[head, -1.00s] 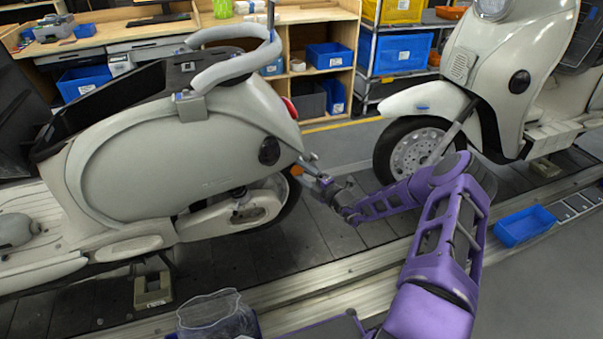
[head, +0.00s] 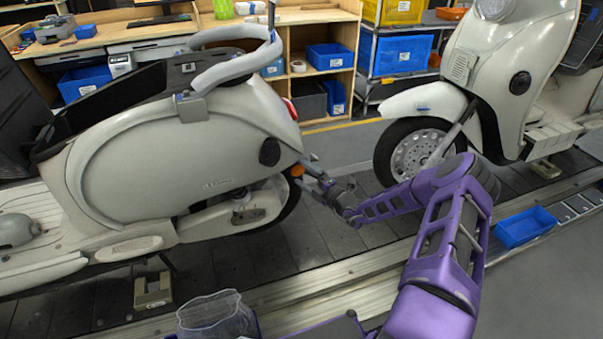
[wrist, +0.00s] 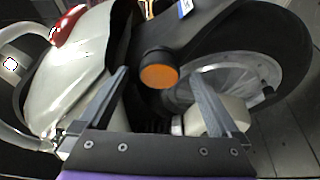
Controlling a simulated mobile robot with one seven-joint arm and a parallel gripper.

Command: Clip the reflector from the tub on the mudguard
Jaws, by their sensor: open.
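The round orange reflector (head: 297,171) is at the scooter's rear mudguard. In the wrist view the reflector (wrist: 158,76) has a dark round housing against the black mudguard (wrist: 210,32). It appears seated there, but the contact is hidden. My gripper (head: 311,170) is just right of the reflector. In the wrist view my gripper (wrist: 157,71) is open, with one finger on each side of the reflector and visible gaps between. Nothing is held. A blue tub (head: 525,227) lies at the right by the conveyor edge, and no reflector shows in it.
The pale scooter body (head: 180,150) fills the left. A second scooter's front wheel (head: 415,150) stands to the right of my gripper. The dark slat conveyor (head: 320,235) is clear below. A clear bag (head: 215,315) sits at the front edge. Shelves with bins line the back.

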